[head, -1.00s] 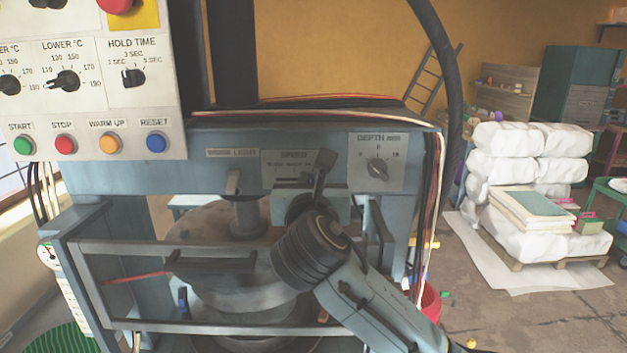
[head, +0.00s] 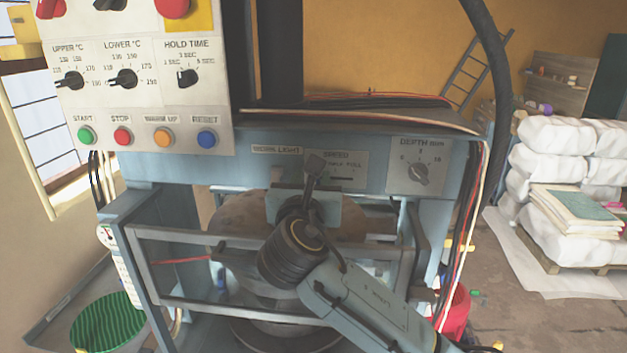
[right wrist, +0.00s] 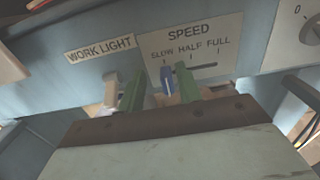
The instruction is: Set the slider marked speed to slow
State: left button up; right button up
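The speed plate (head: 352,158) is on the blue press front; in the right wrist view the speed plate (right wrist: 222,32) reads SLOW, HALF, FULL above a dark slot. The blue slider knob (right wrist: 167,82) stands under the SLOW mark at the slot's left end. My right gripper (right wrist: 159,88) has its two green fingers apart, one on each side of the knob. The knob is nearer the right finger, and I cannot tell if they touch. In the head view my right gripper (head: 315,165) hides the knob and the plate's left part. My left gripper is out of view.
The work light switch (right wrist: 110,90) is close beside the left finger. The depth dial (head: 418,174) is to the right. A control box with dials and a row of buttons (head: 143,136) hangs at upper left. A barred guard (head: 180,237) crosses the press below.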

jog(key=shift+s+d, duration=0.1)
jog(key=shift+s, duration=0.05)
jog(key=s+a+b, duration=0.1)
jog(key=s+a, duration=0.1)
jog(key=s, duration=1.1)
jog(key=shift+a, duration=0.35)
dwell(0.8)
